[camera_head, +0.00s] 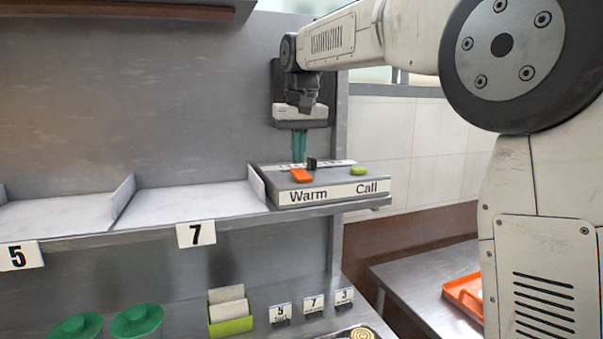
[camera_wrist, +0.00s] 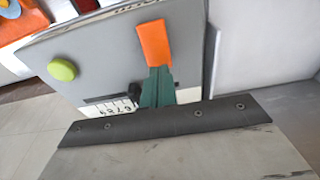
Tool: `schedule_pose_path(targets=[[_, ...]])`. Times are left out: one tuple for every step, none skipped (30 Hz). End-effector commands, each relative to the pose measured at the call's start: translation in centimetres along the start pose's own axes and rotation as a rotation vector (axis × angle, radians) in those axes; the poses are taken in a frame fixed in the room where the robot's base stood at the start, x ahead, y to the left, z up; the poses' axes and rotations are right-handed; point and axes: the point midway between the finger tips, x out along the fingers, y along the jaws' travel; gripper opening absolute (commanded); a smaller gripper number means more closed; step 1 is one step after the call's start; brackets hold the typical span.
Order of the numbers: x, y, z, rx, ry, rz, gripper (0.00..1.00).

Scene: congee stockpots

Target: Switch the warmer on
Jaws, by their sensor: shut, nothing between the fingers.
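The grey control box (camera_head: 330,180) sits at the right end of the shelf, with "Warm" and "Call" on its front label. An orange switch (camera_head: 301,175) lies on its top above "Warm"; it also shows in the wrist view (camera_wrist: 153,42). I cannot tell which way the switch is set. My gripper (camera_head: 299,160) points down just behind the orange switch, its teal fingers shut and empty. In the wrist view the fingertips (camera_wrist: 159,72) overlap the switch's near edge; I cannot tell whether they touch it.
A green button (camera_head: 359,170) sits above "Call". A small black piece (camera_head: 311,163) stands beside my fingers, by a numbered strip (camera_wrist: 112,109). The shelf bays (camera_head: 190,202) to the left are empty. Green lids (camera_head: 137,320) and number cards (camera_head: 312,304) are below.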

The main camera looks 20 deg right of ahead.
Motion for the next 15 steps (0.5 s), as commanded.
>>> schedule_pose_path(targets=[[0.08,0.00,0.02,0.000,0.000,0.000,0.00],[0.12,0.00,0.03,0.000,0.000,0.000,0.00],[0.18,0.00,0.03,0.000,0.000,0.000,0.00],[0.22,0.00,0.04,0.000,0.000,0.000,0.00],[0.28,0.00,0.04,0.000,0.000,0.000,0.00],[0.33,0.00,0.05,0.000,0.000,0.000,0.00],[0.38,0.00,0.06,0.000,0.000,0.000,0.00],[0.43,0.00,0.06,0.000,0.000,0.000,0.00],[0.49,0.00,0.07,0.000,0.000,0.000,0.00],[0.54,0.00,0.08,0.000,0.000,0.000,0.00],[0.59,0.00,0.08,0.000,0.000,0.000,0.00],[0.65,0.00,0.09,0.000,0.000,0.000,0.00],[0.69,-0.01,0.10,0.000,0.000,0.000,0.00],[0.74,-0.01,0.10,0.000,0.000,0.000,0.00],[0.80,-0.01,0.11,0.000,0.000,0.000,0.00]])
